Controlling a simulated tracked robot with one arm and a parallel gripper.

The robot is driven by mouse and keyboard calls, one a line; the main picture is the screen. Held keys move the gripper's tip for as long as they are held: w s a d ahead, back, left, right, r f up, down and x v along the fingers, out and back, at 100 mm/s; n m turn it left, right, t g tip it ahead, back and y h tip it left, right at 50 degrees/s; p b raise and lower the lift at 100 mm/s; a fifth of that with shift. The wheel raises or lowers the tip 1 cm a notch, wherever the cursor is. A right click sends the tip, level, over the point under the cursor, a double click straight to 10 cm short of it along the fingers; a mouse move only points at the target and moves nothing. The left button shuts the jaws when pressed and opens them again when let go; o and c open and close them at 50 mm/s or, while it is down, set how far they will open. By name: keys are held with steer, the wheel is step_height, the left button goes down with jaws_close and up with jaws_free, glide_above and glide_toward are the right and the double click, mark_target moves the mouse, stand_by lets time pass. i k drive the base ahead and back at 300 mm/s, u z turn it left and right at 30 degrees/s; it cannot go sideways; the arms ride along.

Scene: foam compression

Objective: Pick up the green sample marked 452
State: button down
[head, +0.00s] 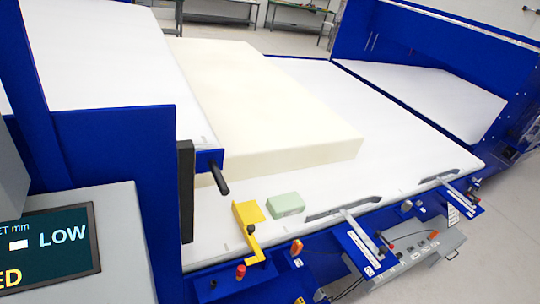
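A small pale green block (287,204) lies on the white bed (408,150) of the blue machine, near its front edge. It sits just right of a yellow bracket (248,218) and in front of a large cream foam slab (255,95), apart from the slab. No number can be read on the block at this size. I cannot make out my gripper in the head view.
A blue upright with a black handle (212,173) stands left of the block. A grey console with a dark screen (45,250) fills the lower left. Levers and knobs (358,240) line the bed's front edge. Bare bed lies right of the slab.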

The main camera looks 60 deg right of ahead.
mark_target(279, 207)
steer(key=z, duration=0.45)
steer(key=k, duration=1.05)
steer(key=z, duration=0.8)
steer(key=i, duration=1)
steer(key=z, duration=0.25)
